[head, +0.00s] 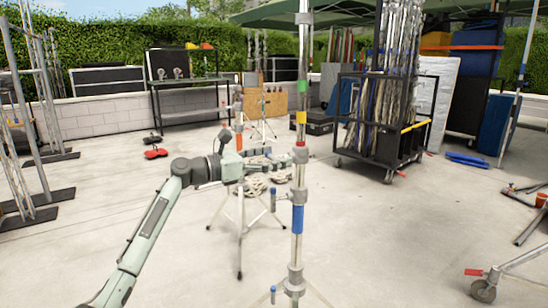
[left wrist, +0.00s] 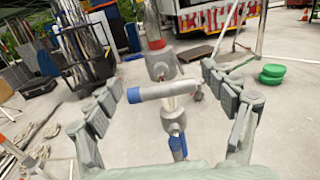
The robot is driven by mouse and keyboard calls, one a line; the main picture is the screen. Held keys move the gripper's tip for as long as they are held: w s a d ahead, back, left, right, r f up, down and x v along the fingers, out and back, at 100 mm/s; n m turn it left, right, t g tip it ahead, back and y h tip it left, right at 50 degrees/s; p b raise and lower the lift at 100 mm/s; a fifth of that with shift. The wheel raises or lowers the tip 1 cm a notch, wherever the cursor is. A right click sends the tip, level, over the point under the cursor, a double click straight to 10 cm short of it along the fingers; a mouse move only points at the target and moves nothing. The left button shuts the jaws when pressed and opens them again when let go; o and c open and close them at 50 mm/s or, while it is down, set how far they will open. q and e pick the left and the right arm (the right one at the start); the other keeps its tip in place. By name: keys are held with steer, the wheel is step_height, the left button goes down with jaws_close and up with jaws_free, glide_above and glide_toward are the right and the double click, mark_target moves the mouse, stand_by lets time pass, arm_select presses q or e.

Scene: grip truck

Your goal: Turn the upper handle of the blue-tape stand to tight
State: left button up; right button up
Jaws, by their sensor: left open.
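The blue-tape stand (head: 297,218) is an upright silver pole with a blue band, with red, yellow and green bands higher up. In the left wrist view the handle (left wrist: 160,91) lies nearly level across the pole, blue end left. My right gripper is out of view.
A lower handle (head: 273,294) sits near the bottom of the picture. Another tripod stand (head: 240,215) stands behind my left arm. A black cart with poles (head: 380,120) is at the back right. Concrete floor around the stand is mostly clear.

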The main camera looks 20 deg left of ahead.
arm_select(q)
steer(key=shift+c, duration=0.4)
steer(key=c, duration=1.1)
